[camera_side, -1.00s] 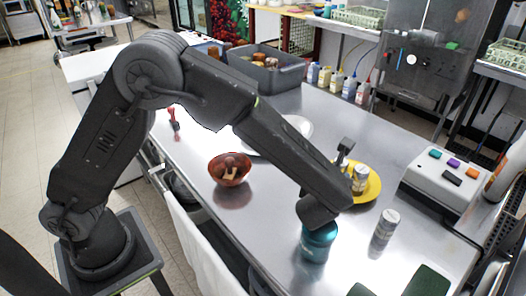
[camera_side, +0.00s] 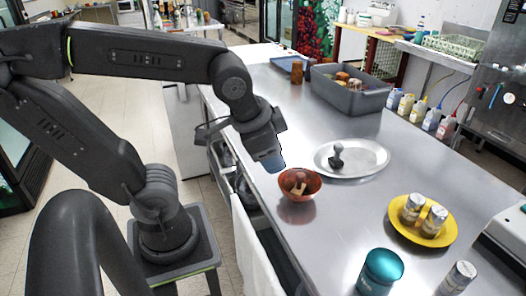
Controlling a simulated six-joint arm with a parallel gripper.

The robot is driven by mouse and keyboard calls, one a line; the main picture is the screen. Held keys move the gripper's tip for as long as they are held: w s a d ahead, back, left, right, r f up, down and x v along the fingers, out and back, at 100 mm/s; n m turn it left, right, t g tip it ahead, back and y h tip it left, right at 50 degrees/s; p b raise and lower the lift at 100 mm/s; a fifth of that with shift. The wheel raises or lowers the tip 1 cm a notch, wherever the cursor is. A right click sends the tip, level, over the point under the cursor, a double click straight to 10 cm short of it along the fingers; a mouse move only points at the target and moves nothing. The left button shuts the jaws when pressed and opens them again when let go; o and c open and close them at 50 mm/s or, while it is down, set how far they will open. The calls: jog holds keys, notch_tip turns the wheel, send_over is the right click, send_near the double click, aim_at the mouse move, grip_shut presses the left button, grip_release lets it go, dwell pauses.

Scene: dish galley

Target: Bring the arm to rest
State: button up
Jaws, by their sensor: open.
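My gripper (camera_side: 268,153) hangs at the end of my raised arm, near the left edge of the steel counter (camera_side: 345,225). It points down, above and left of the reddish-brown bowl (camera_side: 299,194). Its jaws are open; I see nothing held between them. The small, partly bluish tip makes finger detail hard to see. The bowl holds brown items. A silver oval plate (camera_side: 372,160) lies behind and right of it with a dark, knobbed object (camera_side: 337,156) on it.
A teal jar (camera_side: 380,272) and a lone can (camera_side: 458,277) stand at the front right. A grey bin (camera_side: 347,97) with several items and a row of bottles (camera_side: 425,112) stand at the back. A white towel (camera_side: 252,250) hangs below the counter's left edge. The middle counter is clear.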

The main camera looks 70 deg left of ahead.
jog(key=shift+s+d+r+n+t+h, duration=0.2)
jog(key=shift+s+n+h, duration=0.1)
jog(key=shift+s+n, duration=0.25)
jog(key=shift+s+d+r+n+t+h, duration=0.1)
jog(key=shift+s+d+n+t+h, duration=0.2)
jog(key=shift+n, duration=0.35)
